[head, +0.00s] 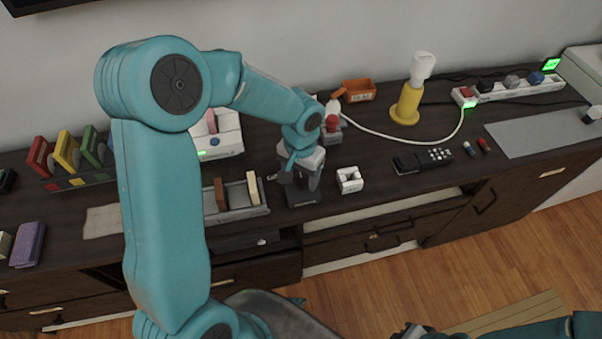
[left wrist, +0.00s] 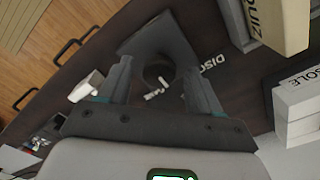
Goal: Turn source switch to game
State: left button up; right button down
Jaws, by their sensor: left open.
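The source switch looks like a dark plate (head: 305,200) on the dark cabinet top, mostly under my left gripper. In the left wrist view a dark round knob (left wrist: 157,72) with a white mark shows on the dark plate (left wrist: 140,38). White letters reading "DISC" lie beside it; no "game" label is readable. My left gripper (head: 300,186) points down over the plate. In the left wrist view its open fingers (left wrist: 158,80) stand on either side of the knob; I cannot tell whether they touch it. My right gripper (head: 412,331) is only partly visible at the bottom edge.
A small white block (head: 349,180) stands just right of the switch. A tray (head: 235,214) with upright pieces stands to its left, and a white console-like box (head: 217,142) behind that. A black remote (head: 422,160), yellow lamp-like stand (head: 407,103) and power strip (head: 515,90) are farther right.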

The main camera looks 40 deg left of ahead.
pick_arm(q)
jog(key=c, duration=1)
jog(key=shift+c, duration=0.2)
jog(key=m, duration=0.4)
jog(key=shift+r+m, duration=0.1)
jog(key=shift+m, duration=0.2)
jog(key=shift+w+m+p, duration=0.15)
jog(key=shift+m+p, duration=0.45)
jog(key=shift+m, duration=1.5)
jog(key=o, duration=1)
